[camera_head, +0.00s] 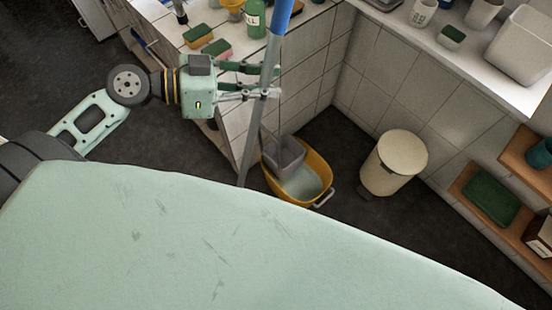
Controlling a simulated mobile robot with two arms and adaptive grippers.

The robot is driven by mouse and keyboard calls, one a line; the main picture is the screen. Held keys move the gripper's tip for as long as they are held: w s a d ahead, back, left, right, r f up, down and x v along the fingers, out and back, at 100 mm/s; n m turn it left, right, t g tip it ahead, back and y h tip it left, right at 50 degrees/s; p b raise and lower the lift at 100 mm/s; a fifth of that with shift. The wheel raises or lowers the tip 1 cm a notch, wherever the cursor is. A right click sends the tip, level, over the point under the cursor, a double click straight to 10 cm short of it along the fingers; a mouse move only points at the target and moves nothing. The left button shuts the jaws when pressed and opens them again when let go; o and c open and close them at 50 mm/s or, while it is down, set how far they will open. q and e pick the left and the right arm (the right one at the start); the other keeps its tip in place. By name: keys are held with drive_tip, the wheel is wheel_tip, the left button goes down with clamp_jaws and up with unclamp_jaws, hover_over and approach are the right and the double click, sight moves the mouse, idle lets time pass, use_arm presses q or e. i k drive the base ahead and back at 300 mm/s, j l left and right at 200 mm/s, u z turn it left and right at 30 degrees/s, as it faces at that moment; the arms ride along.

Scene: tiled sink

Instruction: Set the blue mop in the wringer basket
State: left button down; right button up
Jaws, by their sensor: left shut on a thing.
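The mop is a long pole (255,125) with a blue upper part (281,15), slightly tilted. My left gripper (268,83) is shut on the pole below the blue part. The pole's lower end passes behind my own pale green body, so the mop head is hidden. The yellow bucket (324,172) stands on the dark floor just right of the pole in the picture. The grey wringer basket (287,154) sits at the bucket's upper left side. I cannot see the mop head in the basket. My right gripper is out of view.
A cream bin (393,162) stands right of the bucket by the tiled wall. A tiled counter (312,38) with sponges (197,36) and a green bottle (255,20) lies behind my left gripper. Wooden shelves (484,212) are at the right. Dark floor is clear between bucket and bin.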

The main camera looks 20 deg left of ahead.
sight(284, 163)
drive_tip(key=l+u, duration=0.1)
drive_tip(key=u, duration=1.25)
drive_tip(key=k+l+u, duration=0.1)
drive_tip(key=l, duration=1.05)
drive_tip(key=k+l+u, duration=0.15)
drive_tip(key=l, duration=0.4)
